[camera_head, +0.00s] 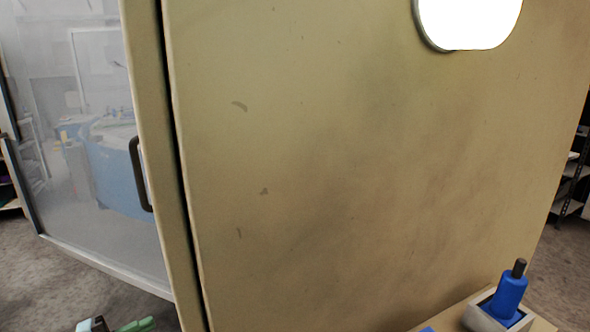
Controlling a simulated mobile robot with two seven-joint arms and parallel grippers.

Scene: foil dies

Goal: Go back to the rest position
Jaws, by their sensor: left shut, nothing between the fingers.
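My left gripper (115,325) shows only as a small grey and green part at the bottom left edge of the head view. Most of it is cut off by the frame. It is shut with nothing held, low in front of the glazed door and apart from it. My right gripper is not in view.
A large beige cabinet wall (370,170) fills the middle. Left of it is a glazed door (95,150) with a dark handle (140,174). At bottom right a blue tool (509,293) stands in a pale holder (475,318). Shelving (570,190) stands far right.

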